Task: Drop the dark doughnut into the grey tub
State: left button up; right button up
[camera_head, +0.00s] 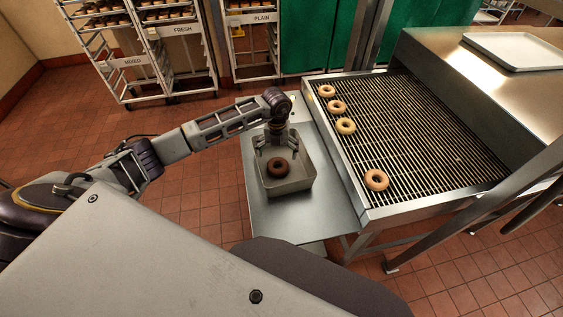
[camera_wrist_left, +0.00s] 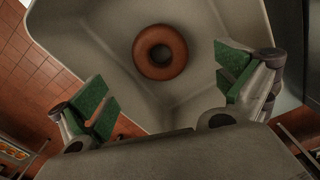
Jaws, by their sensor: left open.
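The dark doughnut (camera_head: 278,167) lies inside the grey tub (camera_head: 291,186), towards its middle in the head view. In the left wrist view the doughnut (camera_wrist_left: 161,52) looks brown and lies flat on the bottom of the tub (camera_wrist_left: 105,22). My left gripper (camera_head: 276,146) is over the far part of the tub. In the wrist view its green-padded fingers (camera_wrist_left: 167,90) are spread wide, with nothing between them, and the doughnut is apart from them. My right gripper is in neither view.
The tub stands on a steel side table (camera_head: 330,218). Beside it is a wire conveyor (camera_head: 425,135) with several lighter doughnuts (camera_head: 376,180). A white tray (camera_head: 515,50) lies on the steel housing at the right. Labelled racks (camera_head: 165,60) stand at the back.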

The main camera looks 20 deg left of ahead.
pick_arm(q)
notch_tip(320, 180, up, 12)
dwell(0.9)
jog(key=shift+f, duration=0.1)
dwell(0.8)
